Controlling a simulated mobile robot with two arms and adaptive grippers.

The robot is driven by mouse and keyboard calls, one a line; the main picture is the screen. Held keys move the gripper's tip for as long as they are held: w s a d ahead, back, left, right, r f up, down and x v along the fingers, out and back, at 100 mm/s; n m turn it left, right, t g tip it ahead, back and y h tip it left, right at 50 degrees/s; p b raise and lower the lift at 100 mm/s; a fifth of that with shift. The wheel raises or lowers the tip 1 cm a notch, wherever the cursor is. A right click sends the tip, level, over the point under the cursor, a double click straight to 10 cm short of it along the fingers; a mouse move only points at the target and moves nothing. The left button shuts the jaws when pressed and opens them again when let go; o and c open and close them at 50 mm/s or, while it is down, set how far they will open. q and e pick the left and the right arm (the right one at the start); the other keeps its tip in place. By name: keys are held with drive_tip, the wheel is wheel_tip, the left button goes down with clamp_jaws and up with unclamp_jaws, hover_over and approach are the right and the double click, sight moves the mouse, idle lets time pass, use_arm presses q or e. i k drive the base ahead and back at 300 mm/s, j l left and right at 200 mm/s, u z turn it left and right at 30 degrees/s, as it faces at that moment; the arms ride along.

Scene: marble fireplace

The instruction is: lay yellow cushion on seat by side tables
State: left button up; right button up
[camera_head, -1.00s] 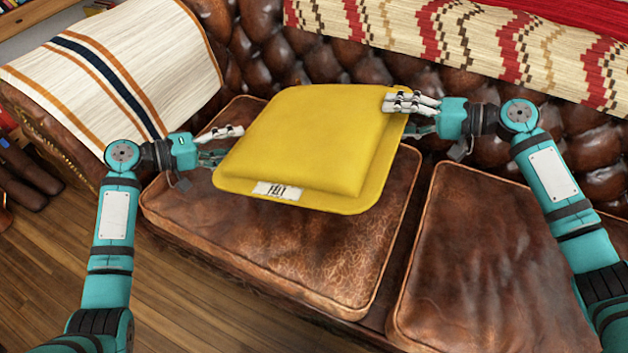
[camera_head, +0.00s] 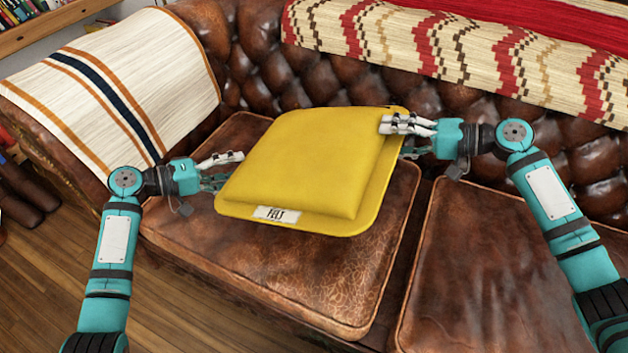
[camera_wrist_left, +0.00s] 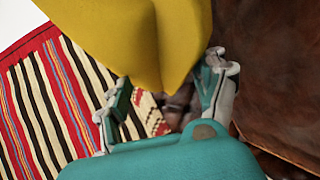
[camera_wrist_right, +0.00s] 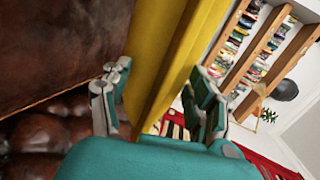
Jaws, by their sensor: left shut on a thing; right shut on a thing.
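The yellow cushion (camera_head: 305,165), with a white label on its front edge, is held level between both grippers over the left leather seat (camera_head: 250,265). I cannot tell for sure whether its underside touches the seat. My left gripper (camera_head: 226,170) is shut on its left edge. In the left wrist view the yellow cushion (camera_wrist_left: 150,40) lies between the fingers. My right gripper (camera_head: 400,138) is shut on its right edge. In the right wrist view the cushion (camera_wrist_right: 165,60) stands between the fingers. No side tables show in the head view.
The tufted leather backrest (camera_head: 335,75) rises behind the cushion. A striped cream blanket (camera_head: 120,80) covers the left armrest. A patterned red and cream textile (camera_head: 480,45) covers the backrest top. The right seat (camera_head: 490,270) is empty. Bookshelves (camera_head: 40,25) stand at back left.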

sight(567, 305)
drive_tip(key=z, duration=0.4)
drive_tip(key=l+z, duration=0.45)
drive_tip(key=z, duration=0.3)
drive_tip(key=l+z, duration=0.35)
drive_tip(key=i+l, duration=0.05)
